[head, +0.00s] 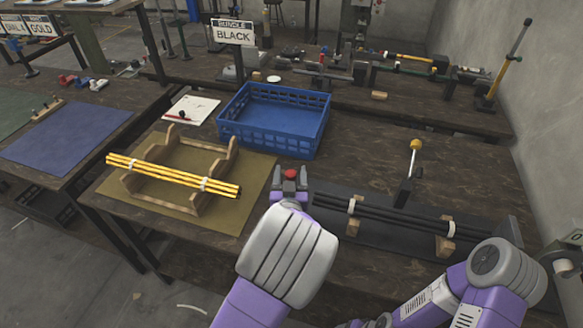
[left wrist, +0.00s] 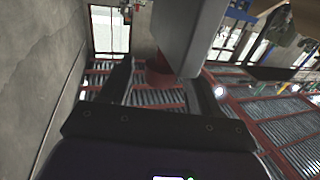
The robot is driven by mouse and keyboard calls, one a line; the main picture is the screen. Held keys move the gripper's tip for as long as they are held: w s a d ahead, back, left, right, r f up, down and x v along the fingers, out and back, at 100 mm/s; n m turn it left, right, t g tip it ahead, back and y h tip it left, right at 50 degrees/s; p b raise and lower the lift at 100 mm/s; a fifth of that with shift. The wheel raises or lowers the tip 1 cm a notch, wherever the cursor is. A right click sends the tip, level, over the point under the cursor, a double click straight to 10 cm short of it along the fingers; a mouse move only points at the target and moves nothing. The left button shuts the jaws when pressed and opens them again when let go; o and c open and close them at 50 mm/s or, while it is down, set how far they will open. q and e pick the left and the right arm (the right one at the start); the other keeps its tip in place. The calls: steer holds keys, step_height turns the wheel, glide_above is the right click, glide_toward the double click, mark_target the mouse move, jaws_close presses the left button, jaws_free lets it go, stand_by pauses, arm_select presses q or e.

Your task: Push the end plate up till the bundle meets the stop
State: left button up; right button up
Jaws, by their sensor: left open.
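A bundle of black tubes (head: 400,222) with two white bands lies in wooden cradle blocks on a dark press base (head: 335,240). A red knob (head: 290,174) is at the left end of this press; the end plate behind it is hard to make out. My left gripper (head: 290,182) is open, its two fingers on either side of the red knob. In the left wrist view the red knob (left wrist: 158,73) shows between the open fingers (left wrist: 162,85), beside a grey block (left wrist: 190,35). I cannot tell whether the fingers touch the knob. My right gripper is not seen.
A lever with a yellow knob (head: 415,145) rises behind the bundle. A blue crate (head: 310,138) stands behind my left gripper, with a BLACK sign (head: 233,33) beyond. A bundle of yellow tubes (head: 175,175) lies on a wooden rack (head: 195,208) to the left.

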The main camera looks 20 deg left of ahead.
arm_select(q)
steer(key=shift+x, duration=1.4)
jaws_close()
